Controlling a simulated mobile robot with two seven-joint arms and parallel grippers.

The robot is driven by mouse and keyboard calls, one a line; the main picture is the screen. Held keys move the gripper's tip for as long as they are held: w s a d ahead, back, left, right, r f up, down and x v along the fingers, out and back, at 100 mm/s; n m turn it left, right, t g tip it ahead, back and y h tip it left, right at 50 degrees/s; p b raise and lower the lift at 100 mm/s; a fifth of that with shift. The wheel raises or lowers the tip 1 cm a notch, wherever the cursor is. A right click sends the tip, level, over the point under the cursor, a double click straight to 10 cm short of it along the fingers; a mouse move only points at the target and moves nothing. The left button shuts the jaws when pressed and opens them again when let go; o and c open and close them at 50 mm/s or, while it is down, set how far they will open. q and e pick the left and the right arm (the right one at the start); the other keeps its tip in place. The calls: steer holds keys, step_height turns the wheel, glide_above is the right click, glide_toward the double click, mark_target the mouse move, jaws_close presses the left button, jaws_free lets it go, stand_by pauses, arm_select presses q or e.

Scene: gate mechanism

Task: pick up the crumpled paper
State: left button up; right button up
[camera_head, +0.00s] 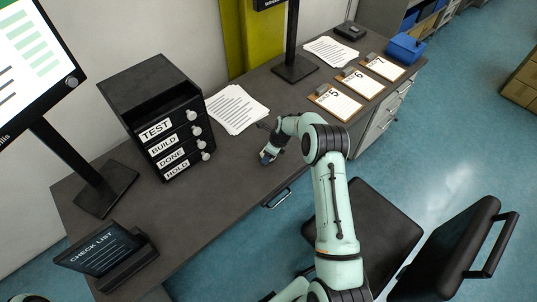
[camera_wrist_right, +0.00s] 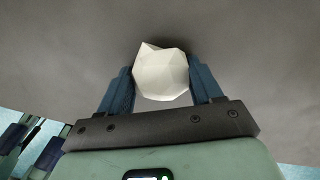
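The crumpled paper (camera_wrist_right: 161,74) is a white, faceted ball in the right wrist view. It sits between the two blue fingers of my right gripper (camera_wrist_right: 162,88), with both fingers against its sides. The grey desk surface is close behind it. In the head view my right gripper (camera_head: 268,154) is low over the desk, near its front edge and right of the drawer unit. The paper is hidden there by the gripper and arm.
A black drawer unit (camera_head: 150,88) labelled TEST, BUILD, DONE and HOLD stands left of the gripper. Paper sheets (camera_head: 236,108) lie behind it. A monitor stand (camera_head: 295,68), numbered clipboards (camera_head: 336,103) and a blue box (camera_head: 406,49) are farther right. A chair (camera_head: 365,225) stands in front.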

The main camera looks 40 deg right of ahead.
steer(key=shift+r, duration=0.15)
step_height(320, 180, up, 20)
steer(key=shift+f+p, duration=0.1)
steer(key=shift+p, duration=0.35)
